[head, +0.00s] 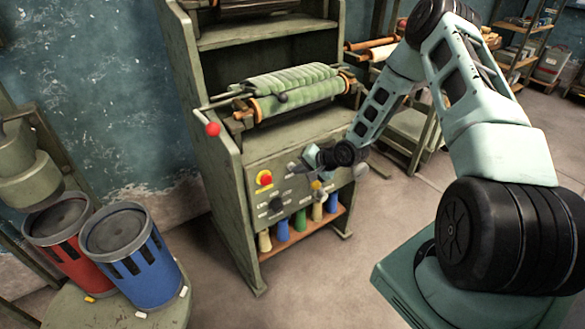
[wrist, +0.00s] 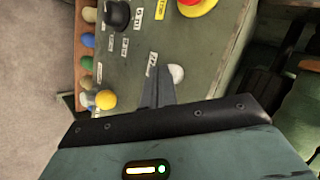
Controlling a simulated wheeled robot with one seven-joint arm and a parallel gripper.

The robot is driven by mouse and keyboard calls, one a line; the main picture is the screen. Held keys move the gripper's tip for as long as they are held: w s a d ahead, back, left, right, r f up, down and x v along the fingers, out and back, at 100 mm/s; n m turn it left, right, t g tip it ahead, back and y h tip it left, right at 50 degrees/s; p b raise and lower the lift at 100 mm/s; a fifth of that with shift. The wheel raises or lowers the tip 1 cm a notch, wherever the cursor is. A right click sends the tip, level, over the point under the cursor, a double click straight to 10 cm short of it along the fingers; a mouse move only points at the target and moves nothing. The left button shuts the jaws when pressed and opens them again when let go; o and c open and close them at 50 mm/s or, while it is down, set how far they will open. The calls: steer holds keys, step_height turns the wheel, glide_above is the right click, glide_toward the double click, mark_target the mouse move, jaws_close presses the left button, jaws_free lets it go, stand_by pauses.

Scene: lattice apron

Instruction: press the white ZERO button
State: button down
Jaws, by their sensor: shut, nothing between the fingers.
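The white button (wrist: 176,73) is a small round dome on the green panel (wrist: 205,55) in the wrist view. A small label (wrist: 152,62) beside it is too small to read surely. My gripper (wrist: 158,90) is shut and empty, its fingertips just beside the white button on its left. I cannot tell whether they touch the button or the panel. In the head view my gripper (head: 296,168) is in front of the machine's sloping panel, and I cannot make out the white button there; the gripper probably hides it.
A red button on a yellow base (head: 264,178), a black knob (head: 276,204) and a yellow knob (wrist: 105,99) are on the same panel. Several coloured bobbins (head: 300,220) stand below. A red-balled lever (head: 213,129) is at the machine's left. Red and blue drums (head: 150,277) stand left.

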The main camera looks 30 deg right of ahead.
steer(key=shift+w, duration=0.3)
steer(key=shift+s, duration=0.15)
stand_by(0.5)
steer(key=shift+s, duration=0.7)
steer(key=shift+s+d+p, duration=0.1)
steer(key=shift+s+p, duration=0.65)
steer(key=shift+s, duration=1.8)
